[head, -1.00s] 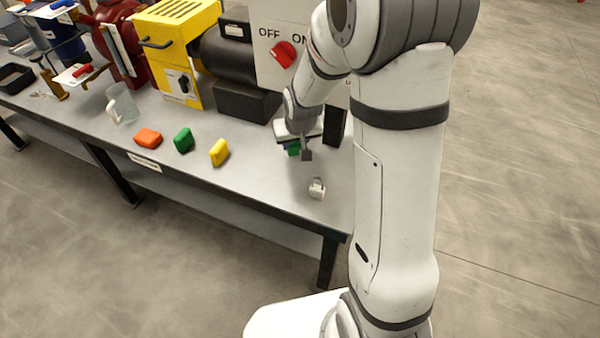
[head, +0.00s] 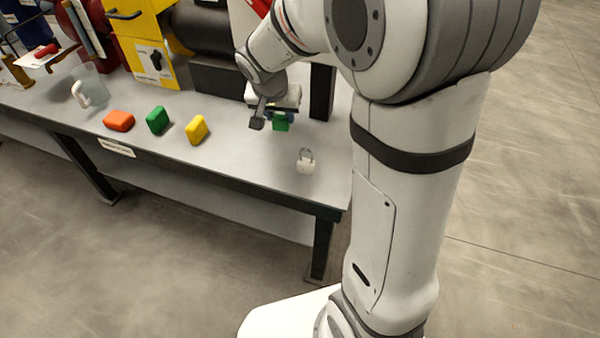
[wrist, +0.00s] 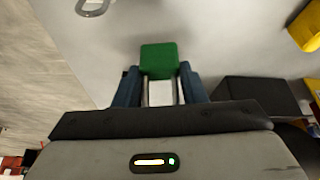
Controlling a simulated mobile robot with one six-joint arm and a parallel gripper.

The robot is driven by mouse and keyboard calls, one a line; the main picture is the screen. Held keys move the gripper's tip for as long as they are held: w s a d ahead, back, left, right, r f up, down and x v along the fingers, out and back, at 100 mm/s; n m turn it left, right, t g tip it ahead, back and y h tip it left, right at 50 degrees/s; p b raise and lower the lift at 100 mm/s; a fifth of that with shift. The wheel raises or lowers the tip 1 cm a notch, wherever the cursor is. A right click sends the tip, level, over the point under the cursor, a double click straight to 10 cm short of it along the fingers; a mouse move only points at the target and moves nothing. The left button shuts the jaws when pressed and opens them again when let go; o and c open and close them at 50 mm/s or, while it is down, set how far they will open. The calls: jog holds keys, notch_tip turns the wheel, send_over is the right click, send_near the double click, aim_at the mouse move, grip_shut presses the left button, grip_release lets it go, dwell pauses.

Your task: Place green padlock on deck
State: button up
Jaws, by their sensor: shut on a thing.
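The green padlock (head: 281,123) is in my gripper (head: 272,112), over the right part of the grey bench top, the deck (head: 240,165). In the wrist view my gripper (wrist: 160,92) is shut on the padlock's pale shackle, between two blue fingers. The green body (wrist: 159,60) points away from the palm, and the bench top (wrist: 215,45) lies behind it. I cannot tell whether the body touches the bench. In the head view the gripper partly hides the padlock's upper part.
A white padlock (head: 305,162) stands near the right front of the bench. A black box (head: 222,80) and a bench machine stand behind. The front middle of the bench is clear.

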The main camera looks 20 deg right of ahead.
jog(key=shift+s+d+m+h+b, duration=0.2)
jog(key=shift+s+m+h+b, duration=0.1)
jog(key=shift+m+b, duration=0.6)
notch_tip(320, 180, down, 9)
jog(key=b, duration=0.3)
jog(key=shift+f, duration=0.15)
jog(key=shift+b, duration=0.3)
jog(key=shift+f, duration=0.2)
jog(key=o, duration=1.1)
jog(key=shift+r, duration=0.15)
